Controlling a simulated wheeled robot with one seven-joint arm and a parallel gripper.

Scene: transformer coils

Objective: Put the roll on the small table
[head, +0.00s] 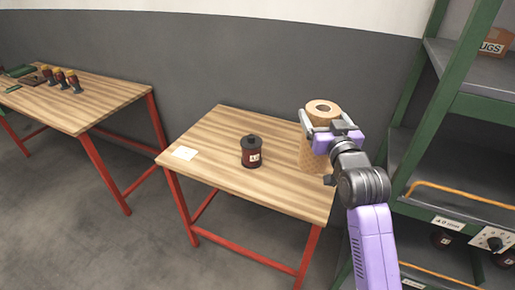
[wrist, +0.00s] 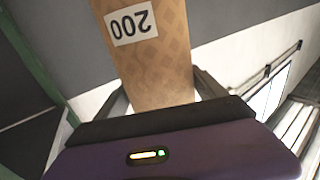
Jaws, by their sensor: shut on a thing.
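The roll (head: 313,156) is a tan, upright cylinder with a hollow top, at the right back corner of the small table (head: 215,152). My gripper (head: 325,122) is shut on it near its upper part. In the wrist view the roll (wrist: 155,75) stands between the fingers and carries a white label reading 200. The small table has a wooden top and red legs. The roll's lower end is partly behind my arm, and I cannot tell whether it touches the tabletop.
A longer table (head: 92,100) with several small items stands at the left. Green-framed shelving (head: 440,120) is close on the right. Tabletop between card and jar is clear.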

